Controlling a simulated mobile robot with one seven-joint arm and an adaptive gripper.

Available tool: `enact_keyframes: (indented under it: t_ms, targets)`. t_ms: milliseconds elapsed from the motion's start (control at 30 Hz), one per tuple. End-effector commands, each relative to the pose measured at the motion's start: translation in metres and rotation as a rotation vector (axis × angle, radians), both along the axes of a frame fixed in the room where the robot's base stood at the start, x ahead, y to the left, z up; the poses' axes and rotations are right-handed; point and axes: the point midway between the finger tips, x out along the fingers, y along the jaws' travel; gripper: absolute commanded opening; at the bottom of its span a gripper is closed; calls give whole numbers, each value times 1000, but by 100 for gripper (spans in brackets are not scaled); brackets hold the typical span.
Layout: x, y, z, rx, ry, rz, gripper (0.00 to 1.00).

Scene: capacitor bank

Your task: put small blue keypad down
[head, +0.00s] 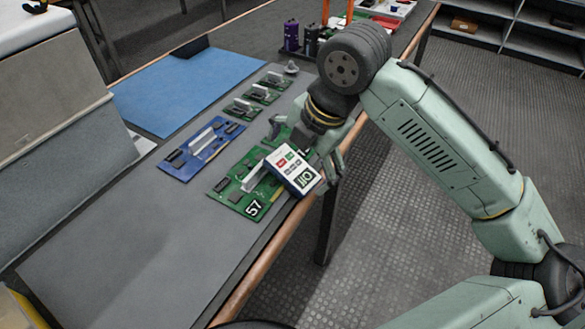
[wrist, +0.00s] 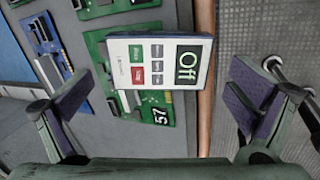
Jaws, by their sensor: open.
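The small keypad (head: 293,170) has a white face with red and green buttons, a dark "Off" label and a blue side. It lies near the table's front edge, over part of a green circuit board (head: 239,192) marked 57. In the wrist view the keypad (wrist: 158,62) lies ahead of and between my fingers, with a gap on both sides. My gripper (head: 308,146) is open; in the wrist view its purple-padded fingers (wrist: 160,105) are spread wide and touch nothing. How the keypad's underside rests is hidden.
A blue board (head: 202,150) and several small green boards lie farther back on the grey table (head: 120,240). A blue mat (head: 185,88) covers the back left. Dark cylinders (head: 291,37) stand at the far end. The near left of the table is clear.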

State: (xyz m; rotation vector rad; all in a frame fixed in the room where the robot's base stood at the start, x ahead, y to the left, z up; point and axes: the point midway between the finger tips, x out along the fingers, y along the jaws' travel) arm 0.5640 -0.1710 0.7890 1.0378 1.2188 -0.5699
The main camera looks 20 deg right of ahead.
Motion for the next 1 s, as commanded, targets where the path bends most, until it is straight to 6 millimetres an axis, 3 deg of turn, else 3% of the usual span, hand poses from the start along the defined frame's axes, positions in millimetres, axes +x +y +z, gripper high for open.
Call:
enact_keyframes:
  t_ms: [200,467,1000]
  targets:
    - [7,4,-25,0,1,0,100]
    - [9,4,-28,-1,0,0,100]
    - [8,4,-28,-1,0,0,64]
